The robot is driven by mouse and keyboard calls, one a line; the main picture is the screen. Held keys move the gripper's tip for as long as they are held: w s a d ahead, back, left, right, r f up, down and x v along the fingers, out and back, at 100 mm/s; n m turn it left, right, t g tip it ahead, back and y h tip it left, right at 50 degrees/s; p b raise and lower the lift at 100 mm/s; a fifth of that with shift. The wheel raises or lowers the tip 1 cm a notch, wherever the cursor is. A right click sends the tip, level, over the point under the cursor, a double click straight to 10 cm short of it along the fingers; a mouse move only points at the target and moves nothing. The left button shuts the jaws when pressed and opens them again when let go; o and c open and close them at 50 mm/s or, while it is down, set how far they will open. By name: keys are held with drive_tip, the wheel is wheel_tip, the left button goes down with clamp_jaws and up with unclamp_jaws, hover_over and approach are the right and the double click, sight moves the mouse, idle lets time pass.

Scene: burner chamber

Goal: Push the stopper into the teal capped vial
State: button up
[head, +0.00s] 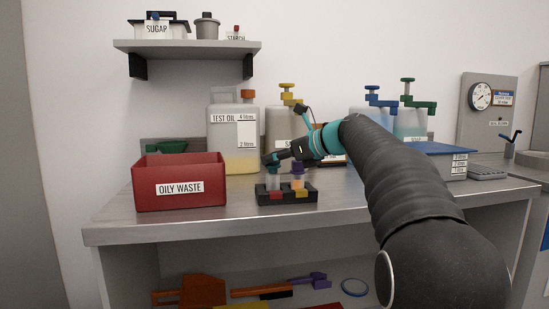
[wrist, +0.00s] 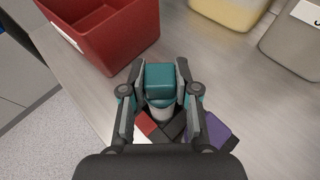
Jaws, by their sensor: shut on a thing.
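My gripper (head: 273,160) is over the left place of the black rack (head: 287,198) on the bench. In the wrist view my gripper (wrist: 160,88) is shut on a teal stopper (wrist: 160,76), with a finger on each side. Right under the stopper is a clear vial (head: 273,182), upright in the rack; its top also shows in the wrist view (wrist: 159,109). The stopper appears in line with the vial's mouth, but I cannot tell how deep it sits. A second vial (head: 298,184) with a purple stopper (head: 298,168) stands to the right.
A red oily waste bin (head: 180,182) stands left of the rack. Behind are a test oil container (head: 232,140) and other dispensers with yellow, blue and green taps. The bench front (head: 250,228) is clear. Tools lie on the lower shelf.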

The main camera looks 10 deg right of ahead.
drive_tip(key=shift+f+b, duration=0.4)
drive_tip(key=shift+f, duration=0.4)
drive_tip(key=o, duration=0.9)
drive_tip(key=v, duration=1.2)
drive_tip(key=s+a+f+n+g+h, duration=0.2)
drive_tip(key=s+a+f+n, duration=0.3)
drive_tip(key=s+f+n, duration=0.15)
drive_tip(key=s+a+f+n+g+h, duration=0.1)
drive_tip(key=s+a+f+n+h, duration=0.3)
drive_tip(key=s+f, duration=0.4)
drive_tip(key=s+f+n+g+h, duration=0.1)
drive_tip(key=s+f+n+h, duration=0.2)
drive_tip(key=s+f+n, duration=1.3)
wheel_tip(320, 180, down, 3)
drive_tip(key=shift+s+d+r+h, duration=0.2)
drive_tip(key=shift+s+d+h, duration=0.15)
drive_tip(key=shift+s, duration=0.5)
